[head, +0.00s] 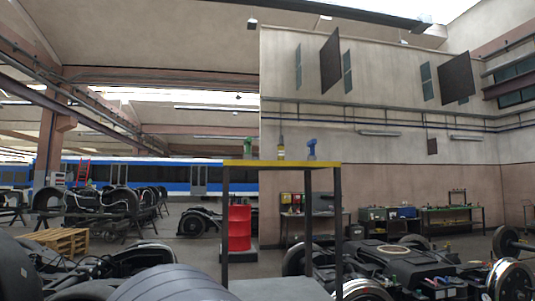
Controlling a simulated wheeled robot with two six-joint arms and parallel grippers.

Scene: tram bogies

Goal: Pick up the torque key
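A tall, narrow stand (282,163) with a yellow top and dark legs is in the middle of the head view. Three small items stand on its top: a green tool (248,146) at the left, a slim yellow and dark item (281,148) in the middle, and a blue tool (312,148) at the right. They are too small for me to tell which, if any, is the torque key. Neither of my grippers shows.
A red drum (240,228) stands behind the stand's left leg. Bogie parts (395,262) lie at the right, and large dark rounded parts fill the lower left. A wooden pallet (62,240) lies at the left. Workbenches (420,217) line the back wall.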

